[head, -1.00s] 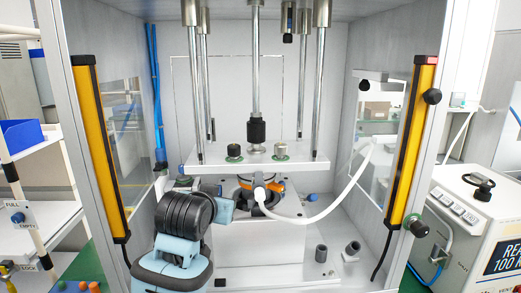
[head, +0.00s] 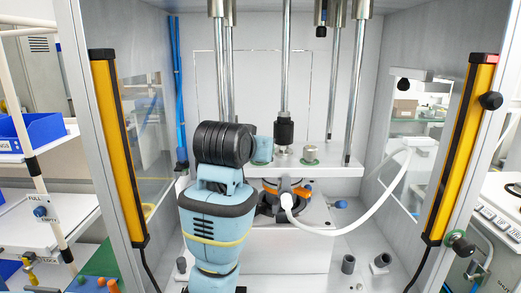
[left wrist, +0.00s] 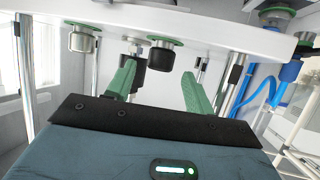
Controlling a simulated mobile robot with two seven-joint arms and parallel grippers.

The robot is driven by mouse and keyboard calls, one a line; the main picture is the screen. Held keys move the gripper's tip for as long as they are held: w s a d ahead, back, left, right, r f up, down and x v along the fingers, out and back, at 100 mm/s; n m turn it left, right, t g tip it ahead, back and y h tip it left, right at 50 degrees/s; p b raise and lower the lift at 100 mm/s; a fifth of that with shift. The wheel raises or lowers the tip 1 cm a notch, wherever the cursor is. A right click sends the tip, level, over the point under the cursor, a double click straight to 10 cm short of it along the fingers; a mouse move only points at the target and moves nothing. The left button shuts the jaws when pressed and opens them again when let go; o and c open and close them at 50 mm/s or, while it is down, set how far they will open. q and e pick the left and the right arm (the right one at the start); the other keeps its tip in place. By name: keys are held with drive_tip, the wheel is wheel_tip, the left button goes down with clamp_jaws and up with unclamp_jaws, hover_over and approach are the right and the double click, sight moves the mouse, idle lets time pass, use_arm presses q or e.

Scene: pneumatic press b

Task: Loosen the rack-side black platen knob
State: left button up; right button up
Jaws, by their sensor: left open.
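The white platen (head: 335,167) spans the press, with a silver knob (head: 310,153) on its right part. In the head view my left arm hides the black platen knob on the rack side. In the left wrist view, which looks inverted, the black knob (left wrist: 160,58) hangs from a green disc on the platen. My left gripper (left wrist: 158,72) is open, its green fingers either side of the knob's line, with the knob around or just beyond the fingertips. I see no contact. The silver knob also shows there (left wrist: 83,40). My right gripper is out of view.
The central rod with its black coupling (head: 285,131) and several steel columns stand close around the platen. A white hose (head: 355,218) curves from the fixture (head: 282,200) below the platen. Yellow light-curtain bars (head: 119,145) edge the opening. Blue bins on a rack lie left.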

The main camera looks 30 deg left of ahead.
use_arm(q)
drive_tip(key=shift+x, duration=2.25)
drive_tip(key=c, duration=1)
